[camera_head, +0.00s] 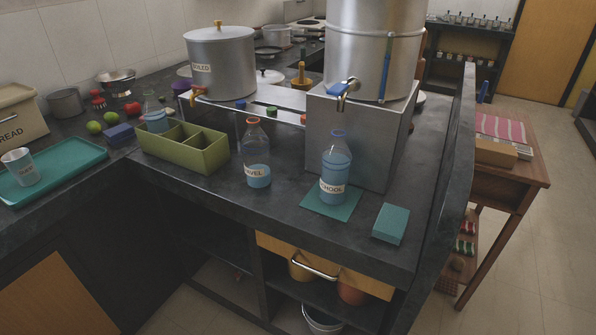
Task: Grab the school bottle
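The school bottle (335,170) is clear with blue liquid, a blue neck ring and a label reading roughly "SCHOOL". It stands upright on a green mat (314,205) on the dark counter, in front of the steel box under the large canister's tap. A similar bottle (256,158) with an orange-red neck ring and a label ending in "AVEL" stands upright to its left. Neither of my grippers shows in the head view.
A large steel canister (373,45) with a tap stands on a steel box (350,125) behind the bottle. A teal block (391,223) lies to the right near the counter edge. A green divided box (183,160) stands left. A drawer (325,267) is below.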

